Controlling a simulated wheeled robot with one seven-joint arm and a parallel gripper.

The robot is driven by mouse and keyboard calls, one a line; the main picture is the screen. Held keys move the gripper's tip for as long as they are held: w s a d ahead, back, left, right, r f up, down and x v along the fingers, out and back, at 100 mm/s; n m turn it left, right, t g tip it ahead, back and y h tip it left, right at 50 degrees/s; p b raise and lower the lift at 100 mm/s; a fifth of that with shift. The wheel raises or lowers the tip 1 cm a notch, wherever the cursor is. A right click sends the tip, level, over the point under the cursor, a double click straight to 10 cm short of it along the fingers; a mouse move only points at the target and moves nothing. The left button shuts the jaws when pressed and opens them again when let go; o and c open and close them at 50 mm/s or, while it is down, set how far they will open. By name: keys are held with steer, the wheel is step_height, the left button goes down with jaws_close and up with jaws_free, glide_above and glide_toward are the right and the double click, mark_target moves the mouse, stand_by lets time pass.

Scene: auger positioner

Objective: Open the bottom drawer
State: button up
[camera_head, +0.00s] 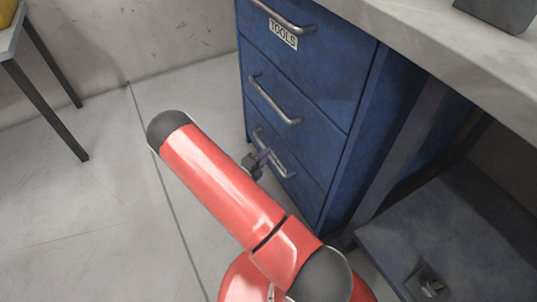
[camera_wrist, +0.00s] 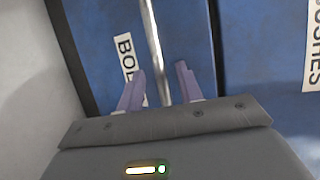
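The blue bottom drawer (camera_head: 309,190) is the lowest front of the cabinet and looks shut. Its metal bar handle (camera_head: 287,171) shows beside my gripper (camera_head: 264,155), which is partly behind my red arm. In the wrist view the handle (camera_wrist: 155,45) runs lengthwise between the two purple fingers of my gripper (camera_wrist: 160,72). The fingers are apart, one on each side of the bar, with visible gaps. I cannot tell how deep the bar sits between them. A white label (camera_wrist: 126,58) on this drawer is partly hidden by a finger.
Above are the middle drawer (camera_head: 300,90) and the top drawer, labelled TOOLS (camera_head: 283,34), both looking shut. A grey worktop (camera_head: 450,50) overhangs at right, above a low dark box (camera_head: 450,240). A table (camera_head: 45,95) stands far left. The floor (camera_head: 80,210) left of the cabinet is clear.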

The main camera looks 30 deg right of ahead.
steer(key=shift+x, duration=1.55)
jaws_close()
